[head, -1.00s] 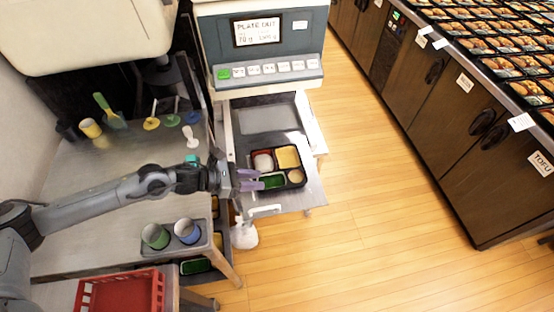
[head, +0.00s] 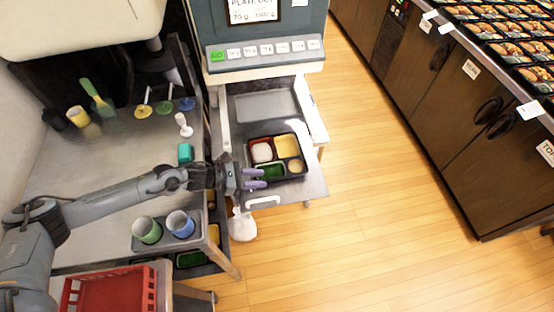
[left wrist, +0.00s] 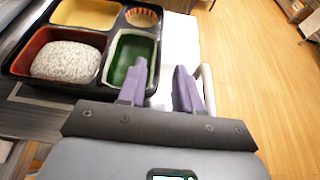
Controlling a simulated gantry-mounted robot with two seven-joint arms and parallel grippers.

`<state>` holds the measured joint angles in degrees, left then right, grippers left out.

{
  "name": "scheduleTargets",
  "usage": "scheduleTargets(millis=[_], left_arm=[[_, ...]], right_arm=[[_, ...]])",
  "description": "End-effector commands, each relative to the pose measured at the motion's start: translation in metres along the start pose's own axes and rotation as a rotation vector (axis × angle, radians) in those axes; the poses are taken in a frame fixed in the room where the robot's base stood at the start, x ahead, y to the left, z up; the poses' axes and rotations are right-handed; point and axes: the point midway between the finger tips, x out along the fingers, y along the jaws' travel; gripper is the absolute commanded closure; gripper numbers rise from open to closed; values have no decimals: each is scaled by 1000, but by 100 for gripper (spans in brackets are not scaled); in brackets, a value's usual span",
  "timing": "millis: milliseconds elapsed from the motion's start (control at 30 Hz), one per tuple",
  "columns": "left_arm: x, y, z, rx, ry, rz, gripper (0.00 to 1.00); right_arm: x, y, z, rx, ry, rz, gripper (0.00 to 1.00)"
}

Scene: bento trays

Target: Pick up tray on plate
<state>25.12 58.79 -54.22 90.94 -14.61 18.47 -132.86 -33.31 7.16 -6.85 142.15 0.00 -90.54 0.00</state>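A black bento tray (head: 303,159) sits on the pulled-out metal plate (head: 314,186) of the machine. It holds a red compartment with white rice, a yellow one, a green one and a small cup. My left gripper (head: 263,178) is at the tray's near side with its purple fingers apart. In the left wrist view, the gripper (left wrist: 160,88) has one finger over the green compartment of the tray (left wrist: 107,48) and the other outside the rim. The rim lies between them; contact cannot be told. My right gripper is out of view.
The machine (head: 262,55) stands behind the plate. Green and blue cups (head: 148,230) stand in a holder on the left counter, with a red crate (head: 112,290) in front. A white bottle-like item (head: 242,226) is below the plate. Open floor lies to the right.

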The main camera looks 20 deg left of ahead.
Motion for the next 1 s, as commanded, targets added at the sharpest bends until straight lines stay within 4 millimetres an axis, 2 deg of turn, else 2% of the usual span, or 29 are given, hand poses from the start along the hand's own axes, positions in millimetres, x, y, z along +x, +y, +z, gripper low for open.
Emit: scheduleTargets(millis=[167, 400, 500, 800, 1000], left_arm=[[11, 0, 0, 0, -1, 1, 66], [41, 0, 0, -1, -1, 0, 66], [48, 0, 0, 0, 0, 1, 66], [51, 0, 0, 0, 1, 1, 66], [51, 0, 0, 0, 1, 0, 97]], right_arm=[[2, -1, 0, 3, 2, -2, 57], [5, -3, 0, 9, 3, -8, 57], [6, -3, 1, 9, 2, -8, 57], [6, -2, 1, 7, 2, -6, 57], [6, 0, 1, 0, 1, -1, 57]])
